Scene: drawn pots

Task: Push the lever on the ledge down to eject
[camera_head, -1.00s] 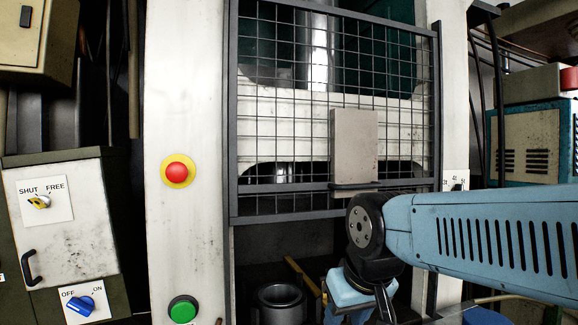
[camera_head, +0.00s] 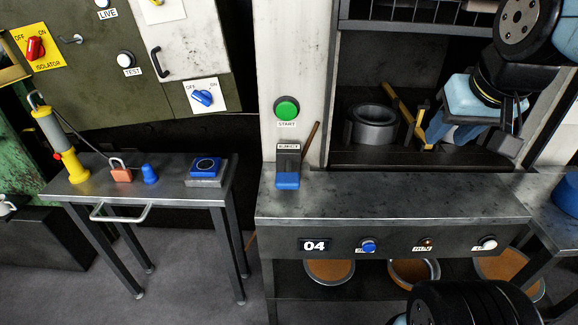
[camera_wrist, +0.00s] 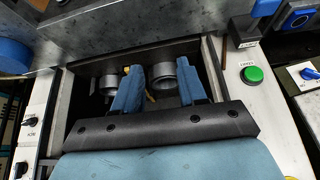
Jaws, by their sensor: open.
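A green START button (camera_head: 287,109) is on the white column above the lever. A grey ring-shaped die (camera_head: 372,125) and a yellow-handled tool (camera_head: 397,102) are in the opening. A side table (camera_head: 130,190) stands left. The ledge right of the lever is clear.

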